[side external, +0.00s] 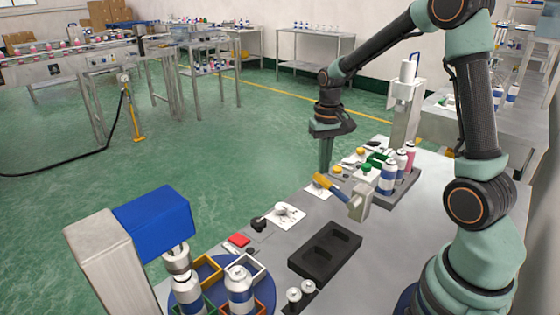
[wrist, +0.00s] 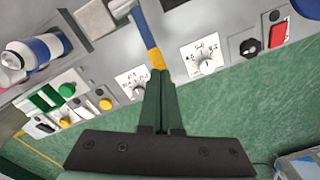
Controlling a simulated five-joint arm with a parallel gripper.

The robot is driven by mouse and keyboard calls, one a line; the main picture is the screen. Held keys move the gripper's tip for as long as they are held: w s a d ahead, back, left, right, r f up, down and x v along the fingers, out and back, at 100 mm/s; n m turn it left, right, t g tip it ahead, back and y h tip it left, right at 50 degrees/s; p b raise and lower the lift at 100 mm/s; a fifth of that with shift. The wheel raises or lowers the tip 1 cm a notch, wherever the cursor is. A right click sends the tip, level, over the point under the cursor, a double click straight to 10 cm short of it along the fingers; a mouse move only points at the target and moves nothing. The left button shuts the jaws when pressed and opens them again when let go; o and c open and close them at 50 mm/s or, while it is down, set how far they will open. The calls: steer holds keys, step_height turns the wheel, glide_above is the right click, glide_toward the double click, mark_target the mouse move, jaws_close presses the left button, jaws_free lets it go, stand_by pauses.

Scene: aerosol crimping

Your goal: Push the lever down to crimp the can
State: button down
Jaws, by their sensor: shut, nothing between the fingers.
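The lever (side external: 331,189) has a yellow end and a blue shaft. It joins a pale metal block (side external: 360,202) on the bench and slopes up to the left. My gripper (side external: 325,168) points down at the yellow end, its fingers together and empty. In the wrist view the fingertips (wrist: 160,72) overlap the yellow end of the lever (wrist: 148,42); I cannot tell whether they touch. A blue-and-white can (side external: 188,296) stands below the metal chuck (side external: 177,260) under the blue head (side external: 155,222).
A grey rack at the right holds several cans (side external: 387,177). A black two-pocket tray (side external: 325,250) lies in front of the lever block. A dial plate (side external: 284,215), a black knob (side external: 258,223) and a red button (side external: 239,240) line the bench's left edge. Another can (side external: 239,290) stands on the turntable.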

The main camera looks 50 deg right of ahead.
step_height(320, 180, up, 9)
stand_by(1.0)
steer(key=shift+f, duration=0.1)
steer(key=s+a+r+n+t, duration=0.3)
steer(key=s+a+n+t, duration=0.2)
steer(key=s+a, duration=0.4)
steer(key=a+n, duration=0.1)
steer(key=a, duration=0.3)
steer(key=shift+s+a+t, duration=0.15)
steer(key=shift+a+t, duration=0.1)
steer(key=shift+t, duration=0.05)
